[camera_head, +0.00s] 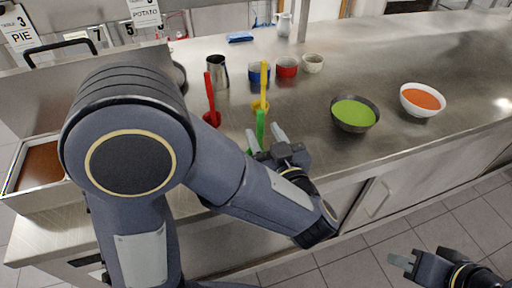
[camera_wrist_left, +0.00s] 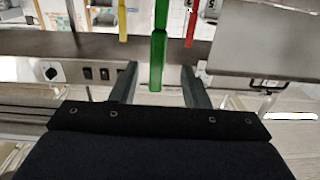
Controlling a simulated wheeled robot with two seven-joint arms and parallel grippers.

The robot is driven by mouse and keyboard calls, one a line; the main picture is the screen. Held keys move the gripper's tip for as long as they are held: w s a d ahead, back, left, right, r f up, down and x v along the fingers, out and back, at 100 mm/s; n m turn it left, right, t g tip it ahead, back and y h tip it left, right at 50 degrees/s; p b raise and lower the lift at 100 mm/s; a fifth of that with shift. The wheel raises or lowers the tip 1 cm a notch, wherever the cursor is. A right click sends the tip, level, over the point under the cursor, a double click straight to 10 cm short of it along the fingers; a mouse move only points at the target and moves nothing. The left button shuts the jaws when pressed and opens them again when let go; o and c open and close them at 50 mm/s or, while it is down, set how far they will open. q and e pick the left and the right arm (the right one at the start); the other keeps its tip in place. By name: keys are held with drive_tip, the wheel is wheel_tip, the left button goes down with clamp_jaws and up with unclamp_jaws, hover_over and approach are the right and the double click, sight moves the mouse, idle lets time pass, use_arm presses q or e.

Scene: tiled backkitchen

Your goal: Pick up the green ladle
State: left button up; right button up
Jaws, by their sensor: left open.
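The green ladle (camera_head: 260,125) is on the steel counter near its front edge, its handle upright; my left gripper and arm hide its lower part. My left gripper (camera_head: 264,138) is open at the ladle, with a finger on either side of the handle in the head view. In the left wrist view the green handle (camera_wrist_left: 158,48) stands in line with the gap between the open fingers (camera_wrist_left: 158,84), its lower end near fingertip level; contact cannot be told. My right gripper (camera_head: 402,262) is at the bottom right, away from the counter; its opening is unclear.
A red ladle (camera_head: 209,95) and a yellow ladle (camera_head: 263,85) stand close by. Behind are a metal pitcher (camera_head: 217,72) and small cups (camera_head: 287,67). A green soup bowl (camera_head: 355,113) and an orange soup bowl (camera_head: 422,100) are to the right. Counter between is clear.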

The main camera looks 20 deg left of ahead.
sight(257, 119)
use_arm(q)
drive_tip(key=x, duration=0.3)
drive_tip(key=p+x, duration=0.1)
drive_tip(key=x, duration=0.2)
drive_tip(key=shift+w+f, duration=0.2)
drive_tip(key=shift+w, duration=0.05)
drive_tip(key=shift+c, duration=0.3)
clamp_jaws()
